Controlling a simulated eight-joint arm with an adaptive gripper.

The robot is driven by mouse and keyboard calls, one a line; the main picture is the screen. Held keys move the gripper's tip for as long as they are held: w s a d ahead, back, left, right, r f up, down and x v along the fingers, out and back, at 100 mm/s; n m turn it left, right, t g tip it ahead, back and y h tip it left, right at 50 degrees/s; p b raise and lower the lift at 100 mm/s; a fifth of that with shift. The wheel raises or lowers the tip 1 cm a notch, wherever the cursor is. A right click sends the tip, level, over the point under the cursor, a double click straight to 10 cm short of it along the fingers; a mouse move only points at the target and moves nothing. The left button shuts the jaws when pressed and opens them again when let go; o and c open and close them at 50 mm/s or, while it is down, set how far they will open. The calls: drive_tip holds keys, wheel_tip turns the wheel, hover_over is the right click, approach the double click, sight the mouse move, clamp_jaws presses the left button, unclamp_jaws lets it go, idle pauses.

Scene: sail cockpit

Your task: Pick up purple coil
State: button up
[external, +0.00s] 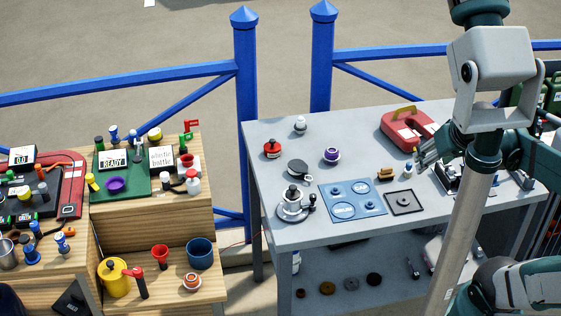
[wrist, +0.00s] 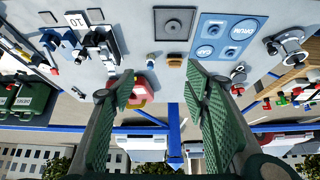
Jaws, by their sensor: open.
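A small purple coil (external: 332,155) sits on the grey table in the external view, left of the red case and behind the blue panel. A second purple ring (external: 115,185) lies on the green board on the wooden bench at the left. My gripper (external: 422,158) is above the right part of the table, to the right of the purple coil and apart from it. In the wrist view my gripper (wrist: 160,78) has its two green fingers spread with nothing between them. I cannot make out the coil in the wrist view; the right finger may hide it.
The grey table (external: 270,238) holds a red case (external: 405,131), a blue panel (external: 352,200), a dark square plate (external: 404,202), a red-topped jar (external: 272,149), a black disc (external: 298,167) and a metal pot (external: 293,203). A blue railing (external: 245,90) stands behind.

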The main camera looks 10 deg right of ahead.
drive_tip(key=w+a+r+m+g+p, duration=0.1)
drive_tip(key=w+a+r+m+p, duration=0.15)
drive_tip(key=w, duration=0.55)
drive_tip(key=m+g+h+p, duration=0.3)
drive_tip(key=m+g+p, duration=0.1)
drive_tip(key=m+p, duration=0.4)
approach(333, 149)
drive_tip(key=shift+d+f+n+p, duration=0.45)
drive_tip(key=shift+d+f+p, duration=0.15)
drive_tip(key=shift+d+f, duration=0.15)
drive_tip(key=shift+w+a+f, duration=0.1)
drive_tip(key=shift+a+f, duration=0.2)
drive_tip(key=shift+f, duration=0.2)
drive_tip(key=shift+x, duration=1.3)
drive_tip(key=shift+w+f, duration=0.1)
